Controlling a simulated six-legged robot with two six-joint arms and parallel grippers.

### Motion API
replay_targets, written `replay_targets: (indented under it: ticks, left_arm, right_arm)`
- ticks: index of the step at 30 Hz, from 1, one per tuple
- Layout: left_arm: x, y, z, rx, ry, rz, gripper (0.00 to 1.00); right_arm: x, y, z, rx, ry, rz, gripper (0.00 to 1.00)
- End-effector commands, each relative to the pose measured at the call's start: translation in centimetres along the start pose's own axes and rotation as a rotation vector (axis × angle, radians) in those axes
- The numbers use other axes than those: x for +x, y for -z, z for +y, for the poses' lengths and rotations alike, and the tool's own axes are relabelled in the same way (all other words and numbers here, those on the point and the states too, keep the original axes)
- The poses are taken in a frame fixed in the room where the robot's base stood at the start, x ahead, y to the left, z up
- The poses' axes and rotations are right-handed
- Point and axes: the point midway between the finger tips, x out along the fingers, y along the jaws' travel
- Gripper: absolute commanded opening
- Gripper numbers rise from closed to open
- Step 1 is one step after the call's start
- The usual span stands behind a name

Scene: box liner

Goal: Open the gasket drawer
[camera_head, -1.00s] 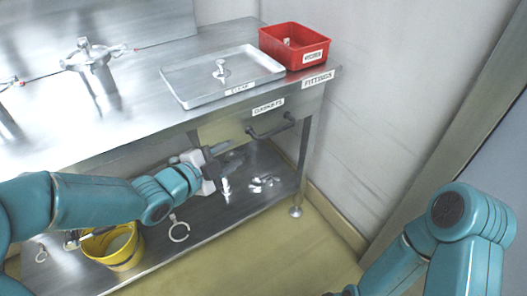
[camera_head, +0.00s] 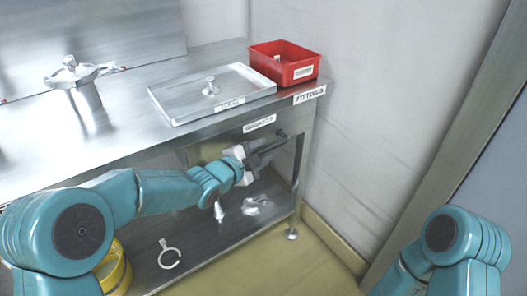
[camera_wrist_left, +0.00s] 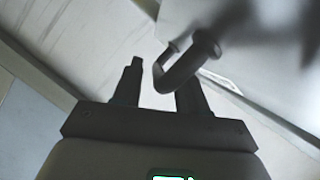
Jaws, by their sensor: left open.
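The gasket drawer (camera_head: 215,149) sits under the steel bench top, its front marked by a white GASKETS label (camera_head: 260,123). Its dark bar handle (camera_head: 284,138) is at the right of the drawer front and partly hidden by my gripper. My left gripper (camera_head: 268,152) is open at the handle. In the left wrist view the handle (camera_wrist_left: 183,68) reaches down near the right finger, and the open jaws (camera_wrist_left: 158,95) show below it. I cannot tell whether a finger touches it. The drawer looks closed. My right gripper is out of view; only its arm shows.
On the bench stand a red bin (camera_head: 286,62), a metal tray (camera_head: 212,95) with a small fitting, and a clamp-like metal fixture (camera_head: 80,85). The lower shelf holds a ring-shaped part (camera_head: 169,254), small metal parts and a yellow bucket (camera_head: 116,268). A wall is at the right.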

Motion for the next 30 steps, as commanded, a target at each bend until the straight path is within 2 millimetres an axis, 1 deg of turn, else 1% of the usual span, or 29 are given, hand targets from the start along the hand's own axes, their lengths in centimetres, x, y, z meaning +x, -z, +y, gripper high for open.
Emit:
replay_targets:
  ticks: [1, 4, 13, 14, 15, 17, 18, 25, 30]
  left_arm:
    - [0.62, 0.00, 0.04, 0.000, 0.000, 0.001, 0.42]
    - [1.28, -0.02, -0.01, 0.001, 0.001, 0.000, 0.42]
    - [1.53, -0.01, 0.00, 0.000, 0.000, -0.001, 0.42]
    - [1.53, -0.01, 0.00, 0.000, 0.000, -0.001, 0.36]
    - [1.53, -0.01, 0.00, 0.000, 0.000, -0.001, 0.23]
    - [1.52, -0.02, 0.00, 0.000, 0.000, -0.001, 0.03]
    - [1.52, -0.01, 0.00, 0.000, 0.000, -0.001, 0.00]
    - [1.50, -0.01, 0.06, 0.000, 0.000, 0.000, 0.00]
    - [1.41, 0.21, 0.35, 0.000, 0.000, 0.000, 0.00]
  right_arm:
    - [0.04, 0.00, 0.01, 0.000, 0.000, 0.000, 0.00]
    - [0.06, 0.00, 0.02, 0.000, 0.000, 0.000, 0.00]
    - [0.06, 0.00, 0.02, 0.000, 0.000, 0.000, 0.00]
    - [0.06, 0.00, 0.02, 0.000, 0.000, 0.000, 0.00]
    - [0.06, 0.00, 0.02, 0.000, 0.000, 0.000, 0.00]
    - [0.06, 0.00, 0.02, 0.000, 0.000, 0.000, 0.00]
    - [0.06, 0.00, 0.02, 0.000, 0.000, 0.000, 0.00]
    - [0.15, 0.00, 0.05, 0.000, 0.000, 0.000, 0.00]
    - [0.66, 0.01, 0.24, 0.000, 0.000, 0.000, 0.00]
